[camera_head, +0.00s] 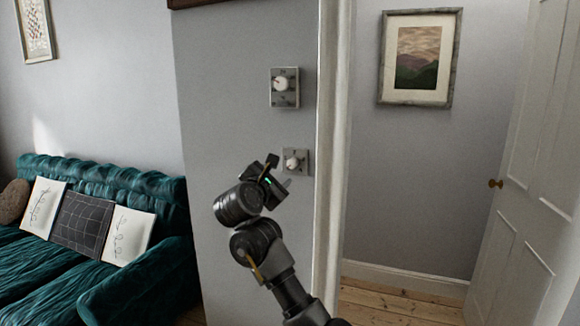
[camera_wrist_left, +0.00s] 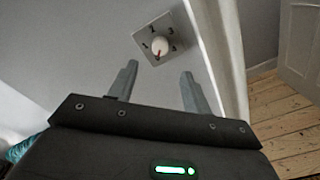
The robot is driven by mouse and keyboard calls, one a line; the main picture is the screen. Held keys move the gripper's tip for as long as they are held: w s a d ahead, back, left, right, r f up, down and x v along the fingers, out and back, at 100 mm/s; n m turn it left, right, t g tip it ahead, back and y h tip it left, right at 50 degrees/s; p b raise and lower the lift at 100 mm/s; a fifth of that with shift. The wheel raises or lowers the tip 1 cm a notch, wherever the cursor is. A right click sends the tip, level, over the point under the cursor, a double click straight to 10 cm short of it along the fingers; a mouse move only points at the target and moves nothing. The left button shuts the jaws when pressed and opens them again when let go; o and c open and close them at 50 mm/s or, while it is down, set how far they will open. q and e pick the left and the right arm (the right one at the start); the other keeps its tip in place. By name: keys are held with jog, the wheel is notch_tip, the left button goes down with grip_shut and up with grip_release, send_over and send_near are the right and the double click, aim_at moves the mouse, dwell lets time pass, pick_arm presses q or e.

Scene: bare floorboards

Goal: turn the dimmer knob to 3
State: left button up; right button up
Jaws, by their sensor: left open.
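A dimmer knob (camera_wrist_left: 160,46), round and white with a red mark, sits on a square metal plate (camera_wrist_left: 147,32) with printed digits around it. In the head view this knob (camera_head: 292,163) is the lower of two on the grey wall. My left gripper (camera_head: 279,172) is just in front of it, also seen in the wrist view (camera_wrist_left: 160,71). Its fingers are apart and empty, with the knob beyond the tips. My right gripper is out of view.
A second plate with a white knob (camera_head: 281,84) is above on the same wall. A white door frame (camera_head: 331,150) stands close to the right, with an open white door (camera_head: 525,170) beyond. A teal sofa (camera_head: 155,250) is at left.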

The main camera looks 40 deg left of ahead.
aim_at(291, 165)
pick_arm(q)
jog(key=p+x, duration=0.3)
jog(key=x, duration=0.5)
jog(key=shift+w+a+r, duration=0.1)
jog(key=shift+w+a, duration=0.05)
jog(key=shift+w, duration=0.1)
jog(key=shift+w+a+p, duration=0.15)
jog(key=shift+w+p, duration=0.2)
jog(key=shift+w, duration=0.05)
jog(key=shift+w+a, duration=0.1)
jog(key=shift+w, duration=0.3)
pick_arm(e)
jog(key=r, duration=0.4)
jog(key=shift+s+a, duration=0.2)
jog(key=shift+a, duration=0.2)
pick_arm(q)
jog(key=c, duration=1)
